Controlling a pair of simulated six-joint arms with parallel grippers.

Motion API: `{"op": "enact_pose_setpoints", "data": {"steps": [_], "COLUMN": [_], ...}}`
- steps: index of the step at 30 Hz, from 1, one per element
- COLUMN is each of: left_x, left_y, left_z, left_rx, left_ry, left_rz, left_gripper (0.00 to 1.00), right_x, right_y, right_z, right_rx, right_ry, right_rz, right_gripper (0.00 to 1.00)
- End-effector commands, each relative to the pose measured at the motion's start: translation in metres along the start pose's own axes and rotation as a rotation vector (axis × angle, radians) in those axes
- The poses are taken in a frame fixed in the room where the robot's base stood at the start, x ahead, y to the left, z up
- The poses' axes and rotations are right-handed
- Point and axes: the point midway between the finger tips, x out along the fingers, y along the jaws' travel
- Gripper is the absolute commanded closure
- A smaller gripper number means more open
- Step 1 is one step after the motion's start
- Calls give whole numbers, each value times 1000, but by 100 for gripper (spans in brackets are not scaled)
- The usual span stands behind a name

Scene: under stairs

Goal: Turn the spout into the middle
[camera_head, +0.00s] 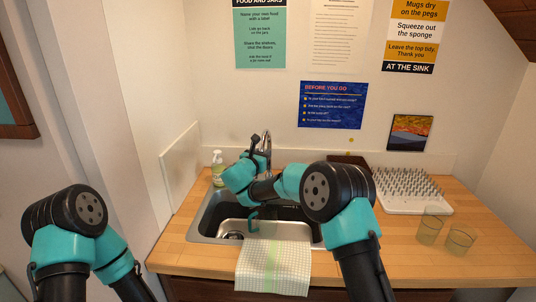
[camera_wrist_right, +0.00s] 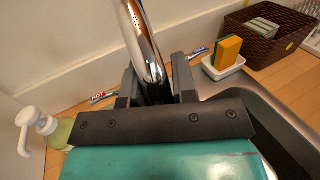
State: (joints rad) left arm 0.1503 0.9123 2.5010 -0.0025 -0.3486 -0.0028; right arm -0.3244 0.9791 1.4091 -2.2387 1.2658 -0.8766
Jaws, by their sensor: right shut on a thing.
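The chrome spout (camera_head: 266,141) rises at the back of the sink (camera_head: 208,222), toward its left part. In the right wrist view the spout (camera_wrist_right: 143,40) passes down between the two dark fingers of my right gripper (camera_wrist_right: 155,88). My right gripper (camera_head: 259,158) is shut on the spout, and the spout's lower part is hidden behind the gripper. My left arm shows at the left, but its gripper is outside the picture.
A soap bottle (camera_head: 217,166) stands left of the spout. A sponge (camera_wrist_right: 228,50) sits in a white dish, beside a brown basket (camera_wrist_right: 270,35). A checked towel (camera_head: 272,268) hangs over the sink's front. A drying rack (camera_head: 415,205) and two glasses (camera_head: 430,228) stand right.

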Motion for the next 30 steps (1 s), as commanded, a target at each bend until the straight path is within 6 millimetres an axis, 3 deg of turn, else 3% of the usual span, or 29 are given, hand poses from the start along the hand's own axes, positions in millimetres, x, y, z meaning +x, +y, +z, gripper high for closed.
{"op": "enact_pose_setpoints", "data": {"steps": [19,20,27,30], "left_x": [0,0,0,0], "left_y": [0,0,0,0], "left_z": [0,0,0,0], "left_rx": [0,0,0,0], "left_ry": [0,0,0,0], "left_rz": [0,0,0,0], "left_gripper": [57,57,57,57], "right_x": [5,5,4,4], "right_y": [-10,-10,-10,-10], "right_z": [0,0,0,0], "right_rx": [0,0,0,0], "right_ry": [1,1,0,0], "right_rz": [-3,-3,-2,-2], "right_gripper": [100,71,48,48]}}
